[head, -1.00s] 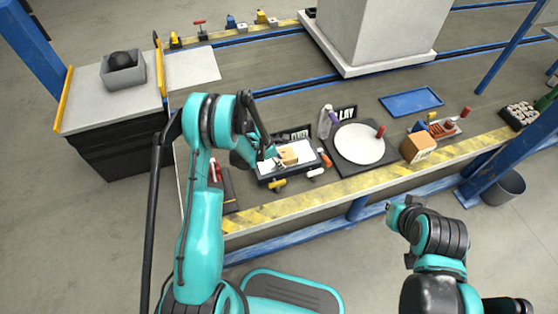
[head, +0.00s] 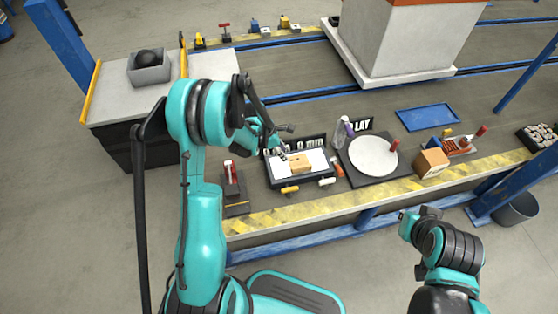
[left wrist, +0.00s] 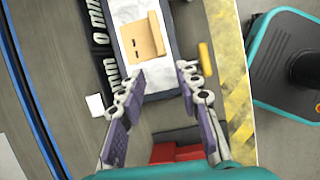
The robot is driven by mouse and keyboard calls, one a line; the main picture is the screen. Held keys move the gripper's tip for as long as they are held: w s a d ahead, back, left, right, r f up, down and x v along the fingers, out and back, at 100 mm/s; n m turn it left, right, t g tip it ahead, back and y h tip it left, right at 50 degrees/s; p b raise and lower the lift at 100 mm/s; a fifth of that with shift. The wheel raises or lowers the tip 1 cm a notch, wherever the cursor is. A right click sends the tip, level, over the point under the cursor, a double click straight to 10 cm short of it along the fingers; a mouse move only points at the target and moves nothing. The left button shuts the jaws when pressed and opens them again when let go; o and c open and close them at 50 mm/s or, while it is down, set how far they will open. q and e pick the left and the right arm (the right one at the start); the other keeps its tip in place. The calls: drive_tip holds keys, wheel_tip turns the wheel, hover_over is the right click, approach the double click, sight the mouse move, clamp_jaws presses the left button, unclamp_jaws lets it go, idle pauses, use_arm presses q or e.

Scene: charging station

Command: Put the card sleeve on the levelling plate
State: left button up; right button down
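The card sleeve (head: 299,163) is a small tan cardboard piece lying on the white top of the levelling plate (head: 318,160). The plate has a dark frame, a yellow and a white knob at its front, and "0 mm" signs behind it. In the left wrist view the sleeve (left wrist: 143,40) lies flat beyond my fingertips, on the white surface (left wrist: 125,12). My left gripper (head: 284,139) is above the plate's left back side. Its fingers (left wrist: 162,75) are spread and empty, apart from the sleeve.
Right of the plate stand a clear bottle (head: 339,134), a round white disc (head: 373,157) on a dark mat and a cardboard box (head: 432,163). A dark block with a red item (head: 231,174) stands to the left. A blue tray (head: 427,117) lies further back.

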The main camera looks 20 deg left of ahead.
use_arm(q)
drive_tip(key=s+d+r+m+t+y, duration=0.1)
drive_tip(key=s+r+m, duration=0.35)
drive_tip(key=r, duration=0.35)
drive_tip(key=s+d+r+m+t+y, duration=0.1)
drive_tip(key=s+d+r+m, duration=0.1)
drive_tip(key=s+r+m, duration=0.35)
drive_tip(key=s+r+m+t+y, duration=0.1)
drive_tip(key=s+r+m+t, duration=0.1)
drive_tip(key=s+r+m, duration=0.7)
drive_tip(key=s+m, duration=0.4)
drive_tip(key=m, duration=0.1)
drive_tip(key=shift+d+t+y, duration=0.25)
drive_tip(key=shift+t+y, duration=0.05)
